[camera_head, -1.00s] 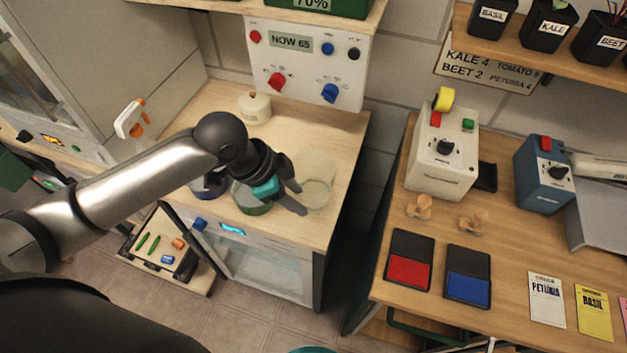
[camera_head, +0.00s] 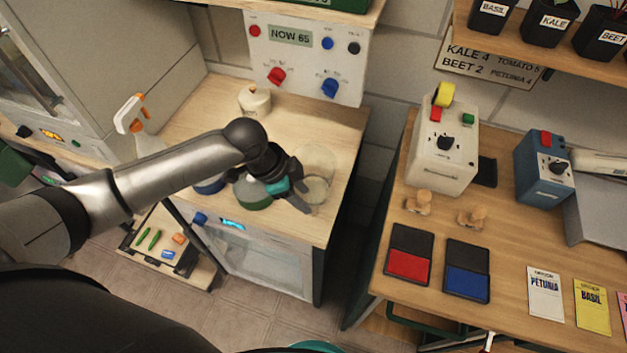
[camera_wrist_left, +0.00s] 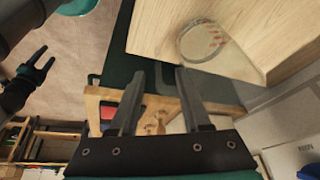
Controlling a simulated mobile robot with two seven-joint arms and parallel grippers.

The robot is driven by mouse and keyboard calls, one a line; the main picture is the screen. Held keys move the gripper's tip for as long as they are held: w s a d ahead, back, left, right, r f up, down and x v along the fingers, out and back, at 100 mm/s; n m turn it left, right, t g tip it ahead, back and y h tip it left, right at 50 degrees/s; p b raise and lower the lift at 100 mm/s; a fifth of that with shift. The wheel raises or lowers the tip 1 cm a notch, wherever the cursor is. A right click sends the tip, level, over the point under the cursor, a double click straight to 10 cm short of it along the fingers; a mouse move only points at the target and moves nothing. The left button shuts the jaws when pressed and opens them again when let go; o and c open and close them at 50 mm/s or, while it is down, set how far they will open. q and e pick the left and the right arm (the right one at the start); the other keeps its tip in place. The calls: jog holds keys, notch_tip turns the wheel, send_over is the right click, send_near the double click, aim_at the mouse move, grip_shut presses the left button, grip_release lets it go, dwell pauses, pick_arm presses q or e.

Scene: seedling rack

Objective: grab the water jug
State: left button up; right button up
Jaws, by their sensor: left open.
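The water jug (camera_head: 317,178) looks like a clear, see-through cylinder on the wooden counter, near its right edge. It also shows in the left wrist view (camera_wrist_left: 203,42), where reddish marks are visible on it. My left gripper (camera_head: 300,194) is open and empty, just left of and in front of the jug in the head view. In the left wrist view its two fingers (camera_wrist_left: 160,72) are apart with nothing between them, and the jug lies beyond and right of them. My right gripper (camera_wrist_left: 42,62) shows small at the left of the wrist view, its fingers apart.
A green-based container (camera_head: 252,195) and a blue one (camera_head: 210,185) stand beside my left gripper, partly hidden. A cream pot (camera_head: 255,102) and a spray bottle (camera_head: 133,122) stand farther back and left. A gap separates the counter from the right bench (camera_head: 520,235).

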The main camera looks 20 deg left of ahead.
aim_at(312, 215)
pick_arm(q)
jog(key=x, duration=0.5)
jog(key=shift+s+d, duration=0.1)
jog(key=shift+s, duration=0.05)
grip_shut()
dwell(1.3)
